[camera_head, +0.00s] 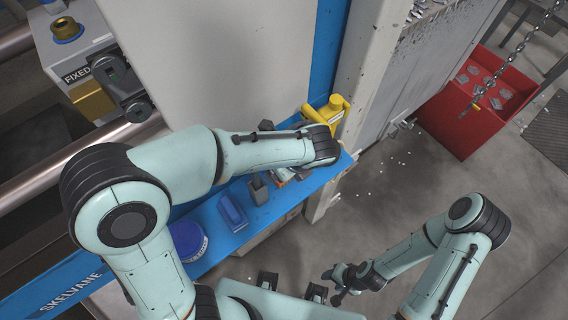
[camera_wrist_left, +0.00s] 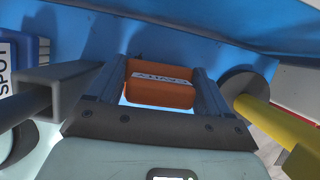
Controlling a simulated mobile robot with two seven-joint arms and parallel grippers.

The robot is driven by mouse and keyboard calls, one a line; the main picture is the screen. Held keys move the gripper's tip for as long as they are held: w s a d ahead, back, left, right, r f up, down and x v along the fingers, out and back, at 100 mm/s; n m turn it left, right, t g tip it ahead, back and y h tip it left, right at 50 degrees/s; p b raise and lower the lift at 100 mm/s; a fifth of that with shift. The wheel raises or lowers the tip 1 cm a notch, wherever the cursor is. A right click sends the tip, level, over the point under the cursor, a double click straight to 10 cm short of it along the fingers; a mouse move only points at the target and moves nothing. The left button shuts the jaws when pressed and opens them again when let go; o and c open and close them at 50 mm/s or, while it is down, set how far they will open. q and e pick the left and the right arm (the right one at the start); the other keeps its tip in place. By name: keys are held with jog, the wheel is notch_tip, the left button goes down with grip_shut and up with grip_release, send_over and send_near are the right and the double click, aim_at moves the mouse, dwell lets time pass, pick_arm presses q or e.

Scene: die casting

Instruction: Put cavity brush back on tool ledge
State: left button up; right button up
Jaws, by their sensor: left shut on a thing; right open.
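The cavity brush appears to be the orange block (camera_wrist_left: 160,92) with a pale label, held between the fingers of my left gripper (camera_wrist_left: 162,78) in the left wrist view. Its bristles are not visible. The blue tool ledge (camera_head: 268,208) runs beneath my left arm in the head view, and blue surface fills the background of the wrist view. I cannot tell whether the brush touches the ledge. In the head view my left forearm mostly hides that gripper. My right gripper (camera_head: 335,287) is open and empty over the floor, apart from the ledge.
A grey square holder (camera_head: 258,190), a blue block-shaped item (camera_head: 232,212) and a blue round tin (camera_head: 188,241) stand along the ledge. A yellow object (camera_head: 331,112) is at its far end, close to my left gripper. A red bin (camera_head: 478,130) stands at right.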

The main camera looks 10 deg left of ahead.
pick_arm(q)
jog(key=shift+s+f, duration=0.1)
jog(key=o, duration=0.8)
jog(key=shift+f, duration=0.1)
jog(key=shift+o, duration=0.2)
jog(key=v, duration=0.5)
jog(key=shift+d, duration=0.15)
jog(key=s+d, duration=0.7)
jog(key=d, duration=0.2)
jog(key=shift+d+b, duration=0.3)
jog(key=shift+d, duration=0.05)
